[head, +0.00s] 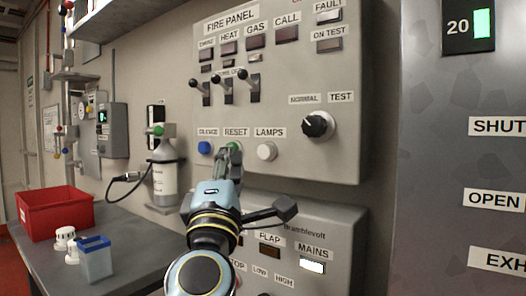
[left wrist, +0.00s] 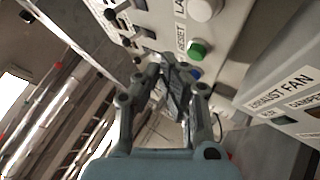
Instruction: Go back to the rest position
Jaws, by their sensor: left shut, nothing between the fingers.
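My left gripper (head: 224,160) is shut and empty, held up in front of the fire panel (head: 345,75). In the head view its fingertips overlap the green RESET button (head: 235,147), which is partly hidden. In the left wrist view the shut fingers (left wrist: 172,72) point at the panel face, and the green button (left wrist: 197,49) shows beside the tips with a visible gap in the picture. I cannot tell the exact distance to the panel. The blue SILENCE button (head: 204,148) is left of the gripper and the white LAMPS button (head: 267,151) is right of it. My right gripper is out of view.
A lower panel (head: 340,225) with a lit MAINS lamp (head: 312,267) is below the fire panel. A cylinder (head: 163,178) hangs on the wall.

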